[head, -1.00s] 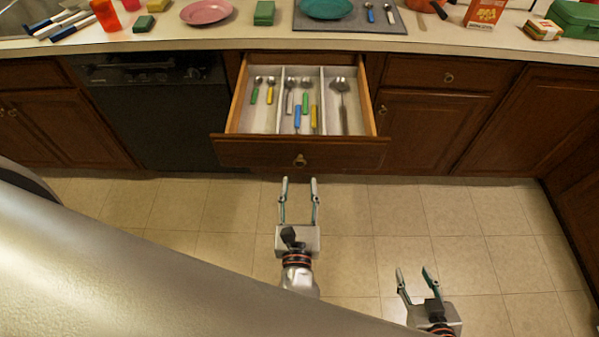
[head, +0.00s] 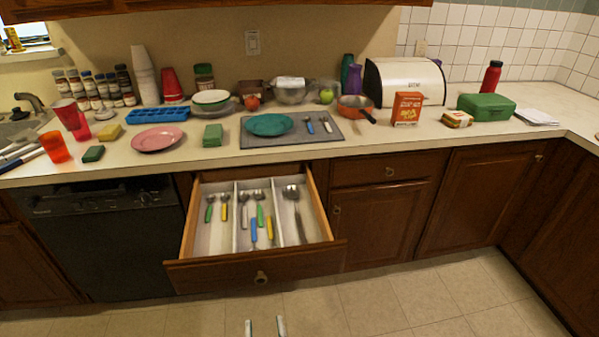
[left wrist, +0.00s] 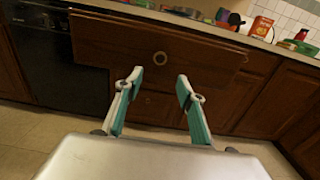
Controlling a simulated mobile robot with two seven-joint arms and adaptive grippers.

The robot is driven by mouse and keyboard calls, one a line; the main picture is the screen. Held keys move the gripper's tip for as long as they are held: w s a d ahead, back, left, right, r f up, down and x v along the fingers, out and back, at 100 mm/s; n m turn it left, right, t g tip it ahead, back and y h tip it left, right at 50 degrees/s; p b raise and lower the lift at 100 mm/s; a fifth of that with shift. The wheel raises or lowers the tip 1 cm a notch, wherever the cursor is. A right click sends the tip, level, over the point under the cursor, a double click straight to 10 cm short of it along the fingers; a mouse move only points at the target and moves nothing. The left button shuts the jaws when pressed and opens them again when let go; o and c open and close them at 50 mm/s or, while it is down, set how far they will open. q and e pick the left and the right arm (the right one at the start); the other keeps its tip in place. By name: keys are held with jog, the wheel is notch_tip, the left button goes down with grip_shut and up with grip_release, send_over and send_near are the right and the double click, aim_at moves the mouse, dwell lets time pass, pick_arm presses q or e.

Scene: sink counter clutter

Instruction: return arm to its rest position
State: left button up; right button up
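My left gripper (head: 264,328) shows only its two fingertips at the bottom edge of the head view, below the open drawer. In the left wrist view my left gripper (left wrist: 158,84) is open and empty, its teal-padded fingers spread apart. It faces the front of the drawer (left wrist: 150,52) with its round pull. The drawer (head: 255,268) stands pulled out, with several spoons and other utensils (head: 256,213) in its divided sections. My right gripper is outside both current views.
The counter holds a teal plate (head: 270,125) on a grey mat, a pink plate (head: 159,139), an orange pan (head: 355,106), a red-orange box (head: 406,109) and a green case (head: 487,107). A dishwasher (head: 106,235) is left of the drawer. The tiled floor (head: 400,300) in front is clear.

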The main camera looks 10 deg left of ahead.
pick_arm(q)
jog(key=s+a+f+n+g+h, duration=0.3)
jog(key=f+n+g, duration=0.1)
jog(key=f+n, duration=0.45)
jog(key=s+a+f+n+g+h, duration=0.2)
jog(key=a+f+n+g, duration=0.15)
jog(key=f+n, duration=0.5)
jog(key=r+n+h, duration=0.1)
jog(key=n, duration=0.3)
jog(key=a+r+n+h, duration=0.1)
jog(key=r+n, duration=0.1)
jog(key=n, duration=0.1)
jog(key=a+r+n+t, duration=0.1)
jog(key=r+n, duration=0.1)
jog(key=n, duration=0.2)
jog(key=shift+w+r+n+h, duration=0.15)
jog(key=shift+w+n+h, duration=0.15)
jog(key=shift+w+h, duration=0.1)
